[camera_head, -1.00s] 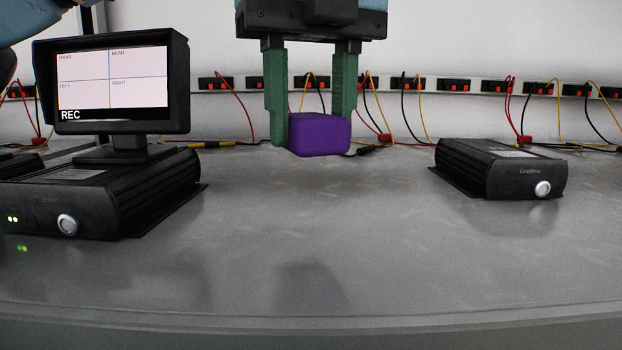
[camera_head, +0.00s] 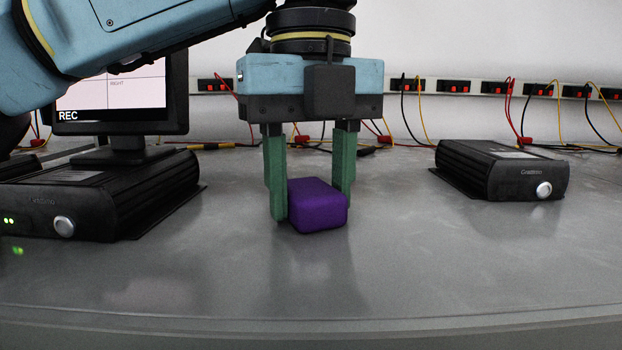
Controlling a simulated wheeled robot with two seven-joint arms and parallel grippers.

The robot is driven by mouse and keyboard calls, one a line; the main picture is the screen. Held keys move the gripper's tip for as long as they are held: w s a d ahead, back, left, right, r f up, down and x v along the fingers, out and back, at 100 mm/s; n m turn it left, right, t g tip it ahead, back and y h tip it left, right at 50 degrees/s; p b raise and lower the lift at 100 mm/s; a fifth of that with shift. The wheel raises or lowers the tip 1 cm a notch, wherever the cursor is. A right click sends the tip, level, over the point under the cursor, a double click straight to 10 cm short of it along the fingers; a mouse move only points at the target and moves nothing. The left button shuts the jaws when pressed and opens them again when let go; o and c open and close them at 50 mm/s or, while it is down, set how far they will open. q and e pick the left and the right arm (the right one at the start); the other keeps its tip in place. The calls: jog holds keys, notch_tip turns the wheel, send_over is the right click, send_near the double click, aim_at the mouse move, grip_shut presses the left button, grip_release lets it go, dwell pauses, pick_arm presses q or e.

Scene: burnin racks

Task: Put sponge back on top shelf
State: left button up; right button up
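The sponge is a purple block (camera_head: 318,207) in the middle of the head view, low over the grey shelf surface (camera_head: 420,260). My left gripper (camera_head: 310,205) points straight down with its green fingers on either side of the sponge. It is shut on the sponge, whose front part sticks out toward me between the fingertips. A dim shadow or reflection lies on the surface in front of it; I cannot tell whether the sponge touches the surface. My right gripper is not in view.
A black box with a silver button (camera_head: 100,205) stands at the left, with a monitor (camera_head: 120,95) behind it. Another black box (camera_head: 500,170) stands at the right. A strip of sockets with cables (camera_head: 455,86) runs along the back wall. The front middle surface is clear.

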aim_at(311, 187)
pick_arm(q)
jog(key=o, duration=0.3)
jog(key=shift+o, duration=0.2)
jog(key=shift+r, duration=0.1)
notch_tip(311, 187, up, 12)
dwell(0.7)
